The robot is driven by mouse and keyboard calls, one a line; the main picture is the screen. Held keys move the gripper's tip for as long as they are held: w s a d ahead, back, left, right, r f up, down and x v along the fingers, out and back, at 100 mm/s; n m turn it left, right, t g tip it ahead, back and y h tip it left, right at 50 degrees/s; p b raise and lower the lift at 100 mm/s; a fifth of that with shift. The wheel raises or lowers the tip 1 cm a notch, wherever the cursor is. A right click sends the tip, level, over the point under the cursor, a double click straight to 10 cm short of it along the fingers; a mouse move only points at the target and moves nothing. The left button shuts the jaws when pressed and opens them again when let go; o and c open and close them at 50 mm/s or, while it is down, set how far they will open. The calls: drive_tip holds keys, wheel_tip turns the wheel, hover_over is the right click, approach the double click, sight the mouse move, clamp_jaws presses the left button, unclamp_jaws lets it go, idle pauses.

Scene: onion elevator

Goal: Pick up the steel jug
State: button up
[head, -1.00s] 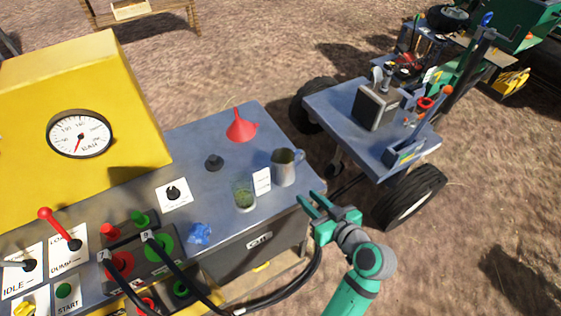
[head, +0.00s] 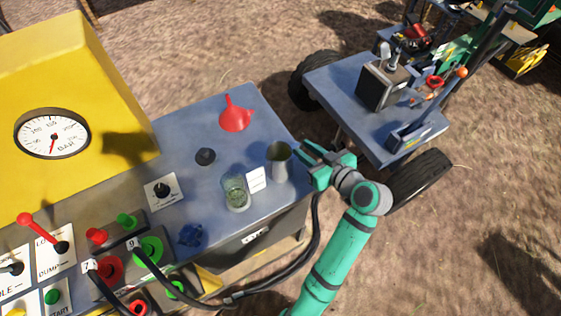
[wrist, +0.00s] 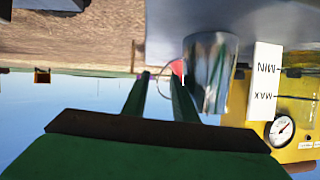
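The steel jug (head: 279,164) stands upright on the right part of the blue-grey worktop (head: 195,125). In the wrist view, which is upside down, the jug (wrist: 211,72) is large, just right of the fingers. Its thin handle loop shows around and between the fingertips. My gripper (head: 303,157) is at the jug's right, handle side; the fingers (wrist: 160,78) are apart, with a gap between them. I cannot tell whether they touch the handle. In the head view the handle is hidden by the gripper.
A glass (head: 236,194) with green contents and a white MIN/MAX card (head: 257,179) stand close left of the jug. A wheeled cart (head: 335,85) stands beyond the worktop's right edge.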

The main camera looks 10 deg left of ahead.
sight(285, 158)
drive_tip(key=shift+x, duration=2.85)
drive_tip(key=shift+d, duration=0.1)
clamp_jaws()
drive_tip(key=shift+w, duration=0.1)
